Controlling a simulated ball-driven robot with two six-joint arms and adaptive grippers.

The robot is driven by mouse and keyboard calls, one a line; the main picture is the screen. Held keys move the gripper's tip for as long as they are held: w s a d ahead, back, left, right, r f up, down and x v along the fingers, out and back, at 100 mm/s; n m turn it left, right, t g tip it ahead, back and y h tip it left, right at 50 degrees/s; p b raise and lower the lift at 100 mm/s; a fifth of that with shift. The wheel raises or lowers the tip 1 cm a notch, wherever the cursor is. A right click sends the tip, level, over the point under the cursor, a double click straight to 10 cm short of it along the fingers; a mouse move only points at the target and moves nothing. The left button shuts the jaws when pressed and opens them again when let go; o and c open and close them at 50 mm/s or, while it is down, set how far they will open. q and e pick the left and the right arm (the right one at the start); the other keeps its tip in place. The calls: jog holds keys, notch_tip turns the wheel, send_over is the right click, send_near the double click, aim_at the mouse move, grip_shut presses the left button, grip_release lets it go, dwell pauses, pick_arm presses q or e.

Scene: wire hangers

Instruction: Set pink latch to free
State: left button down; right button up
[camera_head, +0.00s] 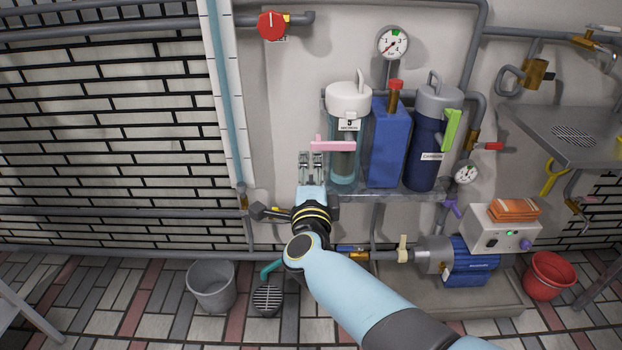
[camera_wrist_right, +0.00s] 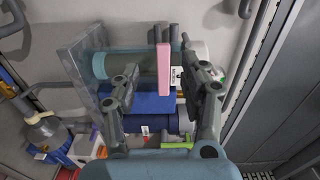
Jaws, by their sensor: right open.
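The pink latch (camera_head: 333,146) is a flat bar lying roughly level across the front of the clear, white-capped filter housing (camera_head: 348,102). It also shows in the right wrist view (camera_wrist_right: 163,70) as an upright bar. My right gripper (camera_head: 311,157) is open and empty, with its fingers pointing up just below the latch's left end. In the right wrist view the right gripper (camera_wrist_right: 161,63) has its two fingers spread on either side of the latch in the picture. I cannot tell whether they touch it. My left gripper is not in view.
A blue box-shaped canister (camera_head: 388,145) and a dark blue housing with a green latch (camera_head: 452,130) stand to the right on the same metal shelf (camera_head: 420,195). A red-handled valve (camera_head: 271,25) and a gauge (camera_head: 393,42) are above.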

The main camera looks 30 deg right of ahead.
jog(key=v, duration=0.3)
dwell(0.5)
jog(key=s+f+n+g+y, duration=0.2)
jog(key=s+f+n+y, duration=0.2)
jog(key=s+f+n, duration=0.55)
jog(key=s+f+n+g+y, duration=0.35)
jog(key=s+f, duration=0.85)
jog(key=f, duration=0.5)
jog(key=s+d+f+n+g, duration=0.1)
jog(key=s+f+n+g, duration=0.2)
jog(key=s, duration=0.7)
jog(key=s+d+f+n+g, duration=0.1)
jog(key=s+f+n+g, duration=0.2)
jog(key=s, duration=0.7)
jog(key=s+d+f+n+g, duration=0.1)
jog(key=s+f+n+g, duration=0.2)
jog(key=s, duration=0.7)
notch_tip(320, 180, down, 4)
jog(key=n+y, duration=0.1)
jog(key=n, duration=0.1)
jog(key=shift+n, duration=0.3)
jog(key=shift+a, duration=0.15)
